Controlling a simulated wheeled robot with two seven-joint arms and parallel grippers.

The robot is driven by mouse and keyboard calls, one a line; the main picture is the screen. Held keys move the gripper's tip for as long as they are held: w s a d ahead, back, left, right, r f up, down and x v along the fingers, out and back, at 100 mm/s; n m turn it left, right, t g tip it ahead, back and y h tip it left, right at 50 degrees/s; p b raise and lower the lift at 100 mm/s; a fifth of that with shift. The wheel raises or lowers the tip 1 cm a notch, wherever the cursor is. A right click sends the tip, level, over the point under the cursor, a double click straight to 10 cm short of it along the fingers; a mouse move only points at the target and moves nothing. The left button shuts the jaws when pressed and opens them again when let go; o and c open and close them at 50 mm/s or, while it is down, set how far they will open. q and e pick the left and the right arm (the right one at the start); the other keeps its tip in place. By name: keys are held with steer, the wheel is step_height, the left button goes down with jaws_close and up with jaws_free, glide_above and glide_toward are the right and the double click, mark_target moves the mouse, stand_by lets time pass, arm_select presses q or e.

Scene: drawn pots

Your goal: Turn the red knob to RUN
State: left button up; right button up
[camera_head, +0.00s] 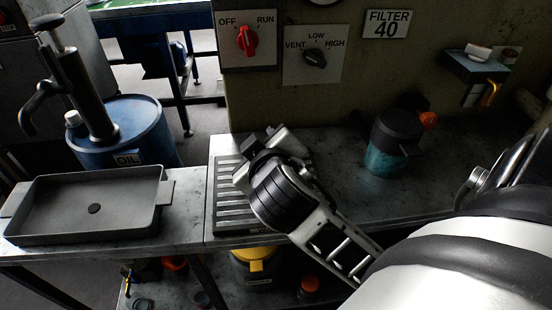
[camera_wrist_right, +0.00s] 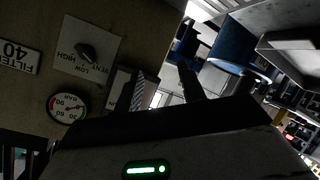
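The red knob (camera_head: 246,40) sits on a pale plate (camera_head: 262,60) on the wall, with OFF printed at its upper left and RUN at its upper right. Its narrow grip stands nearly upright, leaning slightly toward OFF. My right gripper (camera_head: 268,142) is below the plate, above the ribbed mat, apart from the knob. In the right wrist view its two fingers (camera_wrist_right: 160,88) stand apart with nothing between them. I cannot make out the red knob in that view. My left gripper is in neither view.
A black VENT/LOW/HIGH knob (camera_head: 315,58) is right of the red one. A teal jar (camera_head: 388,150) stands on the bench at right. A grey tray (camera_head: 50,235), a blue oil drum (camera_head: 140,130) and a pump (camera_head: 85,95) are at left. A wall shelf (camera_head: 474,66) juts out at right.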

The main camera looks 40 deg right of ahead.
mark_target(249, 46)
steer(key=s+f+g+y, duration=0.1)
steer(key=s+f, duration=0.1)
steer(key=f, duration=0.1)
steer(key=s+a+f+g+y, duration=0.1)
steer(key=s+f, duration=0.1)
steer(key=f, duration=0.1)
steer(key=s+a+f+g+y, duration=0.1)
steer(key=f, duration=0.2)
steer(key=shift+s+f+g, duration=0.1)
steer(key=shift+s+g, duration=0.2)
steer(key=shift+s, duration=0.1)
steer(key=shift+s+a+f, duration=0.1)
steer(key=shift+s+f, duration=0.4)
steer(key=shift+f, duration=0.05)
